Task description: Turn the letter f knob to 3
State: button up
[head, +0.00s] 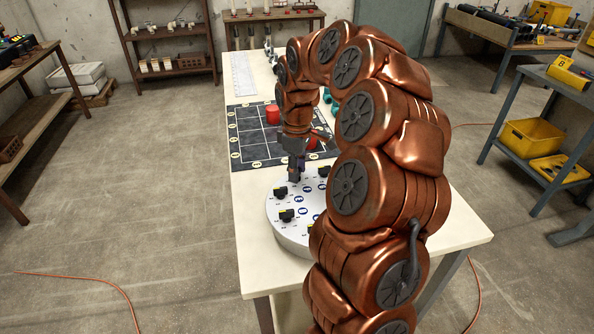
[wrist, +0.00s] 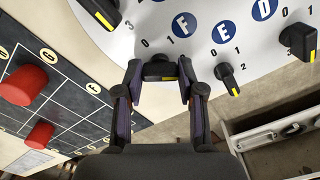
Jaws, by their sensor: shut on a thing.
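The round white panel (head: 275,232) stands on the table and carries several black knobs with yellow marks. In the wrist view, the blue letter F label (wrist: 183,24) is on the white panel near the top. A black knob (wrist: 159,69) with a yellow mark along its lower edge is beneath the F label. My gripper (wrist: 160,80) is shut on this knob, with one finger on each side. Digits 0 and 1 show just above it, and a 3 to the upper left. The exact digit the knob points to cannot be told. In the head view my gripper (head: 296,172) is at the panel's far edge.
Neighbouring knobs stand close by: one at right below the E label (wrist: 228,79), one at upper left (wrist: 100,12). A dark grid board (head: 250,150) with red cylinders (head: 272,114) lies behind the panel. My arm covers the panel's right side in the head view.

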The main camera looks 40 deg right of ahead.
jog(key=shift+f+m+b, duration=0.2)
jog(key=shift+m+b, duration=0.8)
jog(key=shift+m, duration=0.2)
jog(key=m+b, duration=0.2)
jog(key=m, duration=0.1)
jog(key=shift+r, duration=0.1)
jog(key=m+b, duration=0.2)
jog(key=m, duration=0.3)
jog(key=shift+r+b, duration=0.1)
jog(key=shift+b, duration=0.25)
jog(key=shift+m, duration=0.4)
jog(key=o, duration=1.1)
jog(key=shift+o, duration=0.2)
notch_tip(320, 180, up, 12)
